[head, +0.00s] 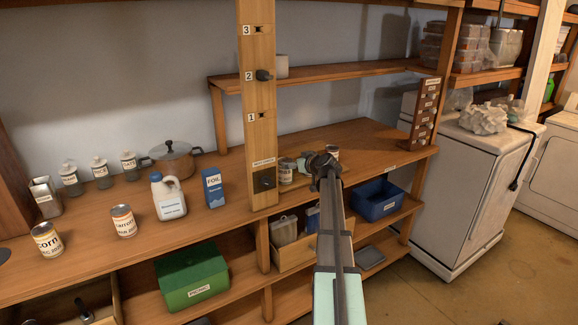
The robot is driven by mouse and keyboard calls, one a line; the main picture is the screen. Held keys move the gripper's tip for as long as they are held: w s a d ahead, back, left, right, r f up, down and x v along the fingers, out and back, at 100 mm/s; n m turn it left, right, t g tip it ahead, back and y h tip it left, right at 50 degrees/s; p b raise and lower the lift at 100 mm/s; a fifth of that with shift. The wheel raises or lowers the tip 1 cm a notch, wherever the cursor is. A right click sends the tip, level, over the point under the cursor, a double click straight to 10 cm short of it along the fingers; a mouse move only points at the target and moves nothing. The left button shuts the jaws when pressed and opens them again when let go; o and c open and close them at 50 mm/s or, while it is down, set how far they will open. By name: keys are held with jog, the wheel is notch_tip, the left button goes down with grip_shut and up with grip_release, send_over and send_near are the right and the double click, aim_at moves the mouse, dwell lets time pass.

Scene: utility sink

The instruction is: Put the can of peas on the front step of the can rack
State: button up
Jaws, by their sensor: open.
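My gripper (322,163) is open over the wooden counter, just right of the upright post. A small can (333,151) stands just behind it, partly hidden by it. Another can (286,172) stands to the left beside the post, partly covered. I cannot read either label, so I cannot tell which is the peas. A pale greenish thing (302,162) shows between that can and the gripper; I cannot tell whether it is part of the can rack. No stepped can rack is clearly visible. A corn can (46,239) and a carrots can (123,221) stand at the left.
The numbered wooden post (257,100) with a dark knob rises left of my gripper. A white jug (168,196), a blue foil box (213,187) and a pot (174,160) stand left of it. A brown labelled unit (424,112) stands right. Counter (385,143) between is clear.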

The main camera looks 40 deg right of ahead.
jog(key=shift+b+v, duration=0.35)
jog(key=shift+v, duration=1.6)
